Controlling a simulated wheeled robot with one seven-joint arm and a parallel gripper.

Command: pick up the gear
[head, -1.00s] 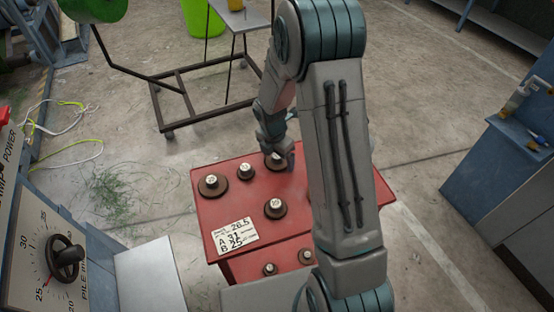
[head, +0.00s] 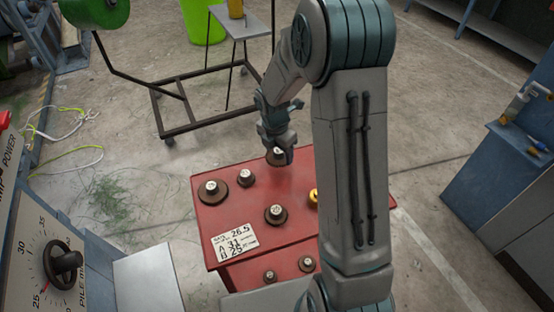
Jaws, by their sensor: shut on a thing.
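My gripper (head: 277,146) is over the far edge of the red box top (head: 240,214). It is shut on a brown gear (head: 277,157) with a pale labelled top, and seems to hold it just above the surface. My fingers cover part of this gear. Other brown gears stand on the red top: a large one (head: 212,191) at the left, a small one (head: 246,178) near the back, and one (head: 275,214) in the middle. Two small gears sit lower at the front, one of them at the left (head: 270,276).
A white card (head: 234,242) with numbers lies on the red top's front left. A yellow piece (head: 313,195) shows beside my arm, which hides the right side. A dark wheeled frame (head: 190,120) stands behind. A blue cabinet (head: 500,180) is at right, a dial panel (head: 45,260) at left.

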